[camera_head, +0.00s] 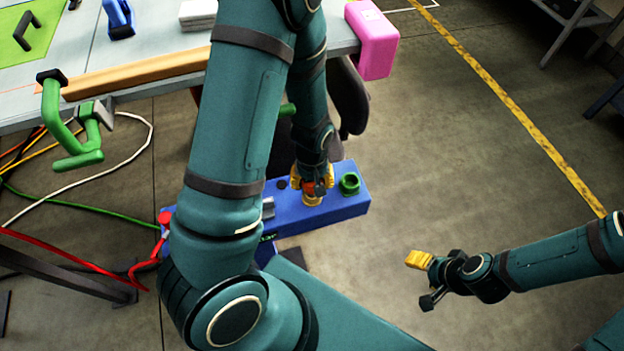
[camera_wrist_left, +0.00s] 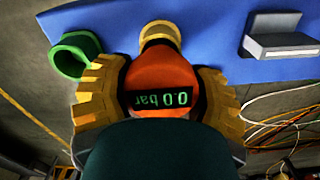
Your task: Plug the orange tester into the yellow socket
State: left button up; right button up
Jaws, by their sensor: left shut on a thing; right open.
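My left gripper (camera_head: 311,188) is shut on the orange tester (camera_wrist_left: 165,72), with a yellow finger on each side of it. The tester's display reads 0.0 bar. A little of its orange also shows between the fingers in the head view (camera_head: 309,186). The yellow socket (camera_wrist_left: 160,33) is on the blue block, directly beyond the tester in the wrist view; its yellow rim also shows below the gripper in the head view (camera_head: 312,200). Tester and socket overlap in view; I cannot tell whether the tester is seated. My right gripper (camera_head: 424,280) is open and empty above the floor.
The blue block (camera_head: 335,207) also carries a green socket (camera_head: 349,183) and a grey bracket (camera_wrist_left: 283,42). A table with a pink block (camera_head: 372,40) at its corner stands behind. Green clamp (camera_head: 70,125) and loose hoses are at the left.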

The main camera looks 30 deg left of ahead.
pick_arm(q)
jog(key=shift+f, duration=0.45)
jog(key=o, duration=1.3)
jog(key=shift+r, duration=0.1)
